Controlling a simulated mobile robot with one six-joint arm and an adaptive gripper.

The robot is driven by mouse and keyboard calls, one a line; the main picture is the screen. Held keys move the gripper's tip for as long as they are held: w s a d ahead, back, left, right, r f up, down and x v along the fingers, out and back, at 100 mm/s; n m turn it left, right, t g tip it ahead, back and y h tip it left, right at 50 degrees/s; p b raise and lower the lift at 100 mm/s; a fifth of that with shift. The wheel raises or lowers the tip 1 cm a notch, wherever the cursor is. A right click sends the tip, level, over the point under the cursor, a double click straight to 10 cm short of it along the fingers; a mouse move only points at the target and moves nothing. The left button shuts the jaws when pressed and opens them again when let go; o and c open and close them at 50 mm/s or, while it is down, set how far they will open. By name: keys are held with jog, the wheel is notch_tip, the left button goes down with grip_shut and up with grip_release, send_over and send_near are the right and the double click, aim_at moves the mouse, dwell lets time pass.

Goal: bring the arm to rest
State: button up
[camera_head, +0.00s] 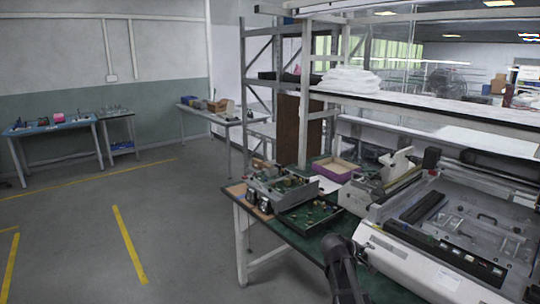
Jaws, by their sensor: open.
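A dark part of my arm rises from the bottom edge of the head view, right of centre, in front of the green-topped workbench (381,288). No gripper fingers can be made out, so my gripper is not in view. No object is seen held.
The workbench carries a large white machine (420,262), open metal trays with parts (310,214) and a purple-edged box (336,168). A grey shelf rack (306,100) stands behind it. Blue tables (48,127) stand far left. The grey floor (180,230) at left is clear, with yellow lines.

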jog(key=s+a+f+m+g+y+b, duration=0.3)
jog(key=s+a+f+y, duration=0.2)
jog(key=s+a+f, duration=0.4)
jog(key=s+a+f+m+g+y+b, duration=0.25)
jog(key=s+a+f+y, duration=0.3)
jog(key=s, duration=0.55)
notch_tip(320, 180, up, 15)
jog(key=p, duration=1.5)
jog(key=shift+s+a, duration=0.3)
jog(key=shift+a, duration=0.15)
jog(key=shift+h, duration=0.25)
